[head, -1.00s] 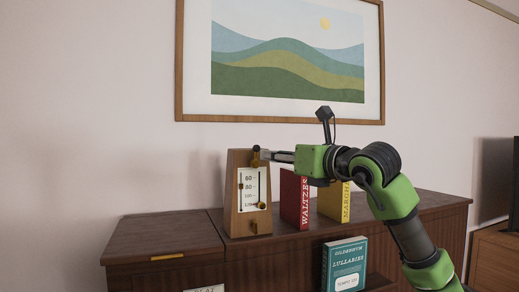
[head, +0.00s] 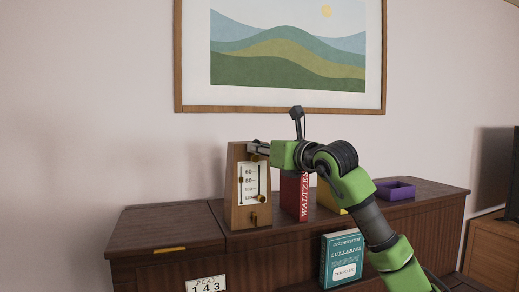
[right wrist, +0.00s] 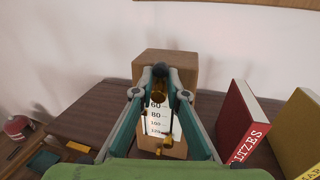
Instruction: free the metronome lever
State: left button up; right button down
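The metronome (head: 235,200) is a wooden, tapering box on the left part of the dark cabinet, with a white number scale on its front. A thin dark rod runs along the scale. Brass parts show near the top (right wrist: 158,92) and low on the front (head: 254,219). My right gripper (head: 257,151) is at the top front of the metronome. In the right wrist view its fingers (right wrist: 160,76) stand on either side of the upper brass part; I cannot tell whether they touch it. My left gripper is not in view.
A red book (head: 291,195) and a yellow book (right wrist: 306,135) stand right of the metronome. A teal book (head: 343,257) stands lower, in front. A purple tray (head: 397,193) lies at the right. A number card (head: 207,285) is below. The cabinet top left of the metronome is clear.

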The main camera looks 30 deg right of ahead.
jog(key=m+b, duration=0.1)
jog(key=b, duration=0.1)
jog(key=m+b, duration=0.2)
jog(key=shift+d+f+m+t, duration=0.15)
jog(key=shift+d+m+t, duration=0.15)
jog(key=shift+d+t, duration=0.1)
jog(key=shift+s, duration=0.1)
jog(key=c, duration=2)
grip_release()
jog(key=s, duration=0.8)
jog(key=s+f, duration=0.1)
jog(key=s, duration=0.3)
